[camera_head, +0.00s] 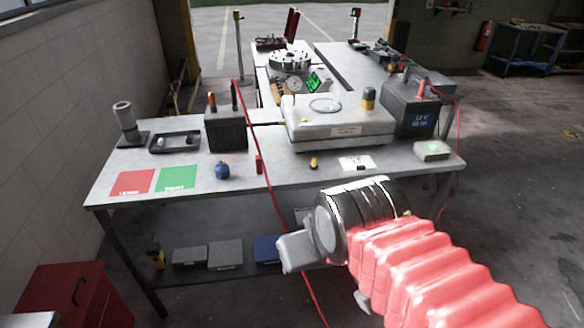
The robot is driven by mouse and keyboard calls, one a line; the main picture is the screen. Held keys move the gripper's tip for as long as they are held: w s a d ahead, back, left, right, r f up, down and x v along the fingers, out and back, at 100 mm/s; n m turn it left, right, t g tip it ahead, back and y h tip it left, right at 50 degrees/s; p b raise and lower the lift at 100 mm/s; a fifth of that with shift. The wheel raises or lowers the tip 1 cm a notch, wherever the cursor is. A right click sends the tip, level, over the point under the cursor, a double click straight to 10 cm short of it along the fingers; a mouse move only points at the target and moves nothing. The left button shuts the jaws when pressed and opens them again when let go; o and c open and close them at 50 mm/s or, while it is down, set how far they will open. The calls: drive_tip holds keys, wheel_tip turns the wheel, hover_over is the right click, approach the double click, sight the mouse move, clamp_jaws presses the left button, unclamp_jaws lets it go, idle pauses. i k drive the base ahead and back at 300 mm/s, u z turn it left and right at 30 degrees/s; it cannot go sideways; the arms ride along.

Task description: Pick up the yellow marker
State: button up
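A small yellow piece (313,162) lies on the workbench (300,178) near its front edge, in front of the white device. It is too small to tell for sure that it is the yellow marker. A larger yellow-and-black piece (369,98) stands on the white device. My gripper (295,252) is in front of the bench and appears below the yellow piece in the picture, apart from it. I see the gripper from behind and the side as a grey block, so its finger gap is hidden.
A small red piece (258,165), a blue round object (222,171), a white card (357,163) and red and green mats (178,178) lie on the bench. A red cable (272,190) hangs over its front edge. A lower shelf holds grey boxes (225,253).

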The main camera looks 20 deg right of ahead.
sight(313, 167)
drive_tip(key=u, duration=0.2)
drive_tip(key=i, duration=1)
